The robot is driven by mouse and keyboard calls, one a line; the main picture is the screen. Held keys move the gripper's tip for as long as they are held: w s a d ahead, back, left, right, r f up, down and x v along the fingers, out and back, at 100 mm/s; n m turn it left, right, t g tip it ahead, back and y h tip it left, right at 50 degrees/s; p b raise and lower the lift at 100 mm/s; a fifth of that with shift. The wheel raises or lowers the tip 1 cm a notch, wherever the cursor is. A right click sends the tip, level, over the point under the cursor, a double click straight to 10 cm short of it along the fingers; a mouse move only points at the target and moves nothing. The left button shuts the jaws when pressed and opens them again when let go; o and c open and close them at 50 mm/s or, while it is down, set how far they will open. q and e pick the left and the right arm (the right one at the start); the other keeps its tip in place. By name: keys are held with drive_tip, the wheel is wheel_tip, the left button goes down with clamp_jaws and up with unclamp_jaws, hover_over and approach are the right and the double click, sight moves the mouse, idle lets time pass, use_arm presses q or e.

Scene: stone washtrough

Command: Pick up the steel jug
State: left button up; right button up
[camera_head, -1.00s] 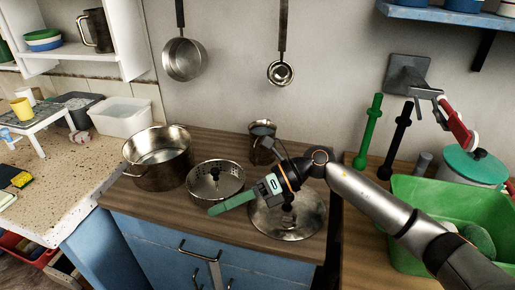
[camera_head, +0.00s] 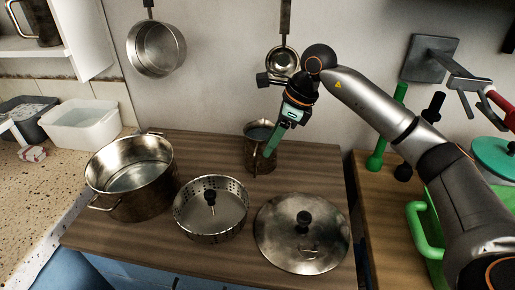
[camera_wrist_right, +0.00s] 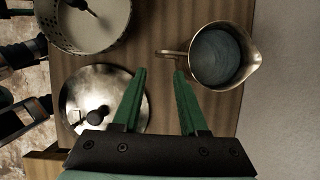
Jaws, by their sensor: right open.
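The steel jug (camera_head: 256,133) stands upright at the back of the wooden counter, against the wall side. My right gripper (camera_head: 270,150) points down in front of it, its green fingers hiding part of the jug's right side. In the right wrist view, the jug (camera_wrist_right: 222,57) is at the upper right, seen from above with its spout to the right. Its handle (camera_wrist_right: 172,53) points left, just beyond the tips of my right gripper (camera_wrist_right: 160,72). The fingers are open and empty; contact with the handle cannot be made out. My left gripper is not in view.
A saucepan (camera_head: 156,50) and a ladle (camera_head: 283,62) hang on the wall. Green tub (camera_head: 424,232) at right.

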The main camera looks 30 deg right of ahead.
sight(255, 170)
drive_tip(key=x, duration=1)
drive_tip(key=shift+a+f, duration=0.2)
drive_tip(key=shift+f, duration=0.15)
clamp_jaws()
drive_tip(key=shift+r, duration=0.1)
idle(0.7)
drive_tip(key=shift+w+r, duration=0.15)
